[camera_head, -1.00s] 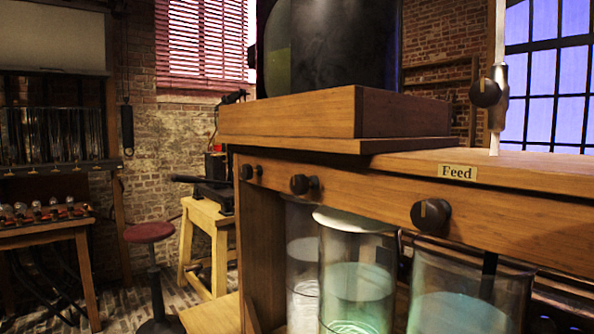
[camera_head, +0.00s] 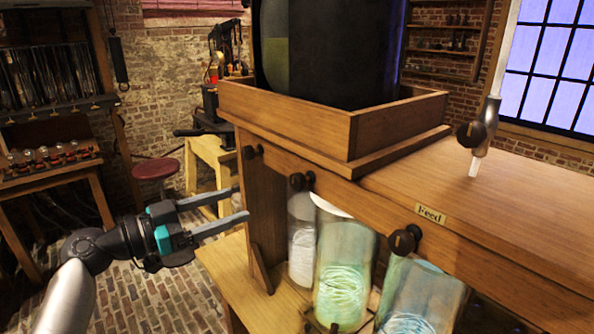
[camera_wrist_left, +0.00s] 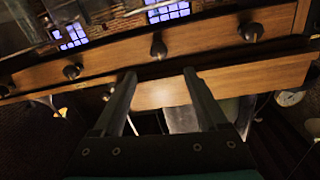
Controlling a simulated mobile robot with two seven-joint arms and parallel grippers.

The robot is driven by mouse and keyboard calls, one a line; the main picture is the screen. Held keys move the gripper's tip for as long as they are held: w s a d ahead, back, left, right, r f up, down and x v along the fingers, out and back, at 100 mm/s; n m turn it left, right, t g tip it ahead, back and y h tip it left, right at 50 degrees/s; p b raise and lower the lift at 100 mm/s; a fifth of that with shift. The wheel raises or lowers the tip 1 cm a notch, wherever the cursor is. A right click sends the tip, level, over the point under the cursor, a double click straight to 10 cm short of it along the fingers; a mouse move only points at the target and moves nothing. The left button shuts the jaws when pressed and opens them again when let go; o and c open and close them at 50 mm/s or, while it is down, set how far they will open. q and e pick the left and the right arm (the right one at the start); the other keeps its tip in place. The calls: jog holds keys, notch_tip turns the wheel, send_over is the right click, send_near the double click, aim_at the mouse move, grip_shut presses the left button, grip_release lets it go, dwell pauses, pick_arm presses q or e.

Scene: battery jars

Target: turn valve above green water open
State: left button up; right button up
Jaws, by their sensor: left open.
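A wooden stand carries three dark round valve knobs along its front board, the left one (camera_head: 252,152), the middle one (camera_head: 299,181) and the right one (camera_head: 405,239). Below them stand glass jars. The middle jar (camera_head: 342,275) looks green, the right jar (camera_head: 420,297) bluish-teal, the left jar (camera_head: 301,245) pale. The middle knob sits nearest above the green jar. My left gripper (camera_head: 244,202) is open and empty, left of the stand and apart from the knobs. In the left wrist view the open fingers (camera_wrist_left: 160,75) point toward the board, with a knob (camera_wrist_left: 158,48) beyond. My right gripper is not seen.
A "Feed" label (camera_head: 430,215) is on the stand's top edge. A dark tank (camera_head: 345,55) sits in a wooden tray (camera_head: 330,125) above. A red stool (camera_head: 156,168) stands at the left over bare brick floor.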

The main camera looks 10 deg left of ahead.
aim_at(293, 183)
pick_arm(q)
jog(key=p+x, duration=0.1)
jog(key=x, duration=0.3)
jog(key=p+x, duration=0.2)
jog(key=x, duration=0.3)
jog(key=r+p+x, duration=0.1)
jog(key=x, duration=0.3)
jog(key=shift+w+d, duration=0.2)
jog(key=shift+d, duration=0.15)
jog(key=shift+w+d+f+p, duration=0.15)
jog(key=shift+w+d+p, duration=0.2)
jog(key=shift+w+d, duration=0.2)
grip_shut()
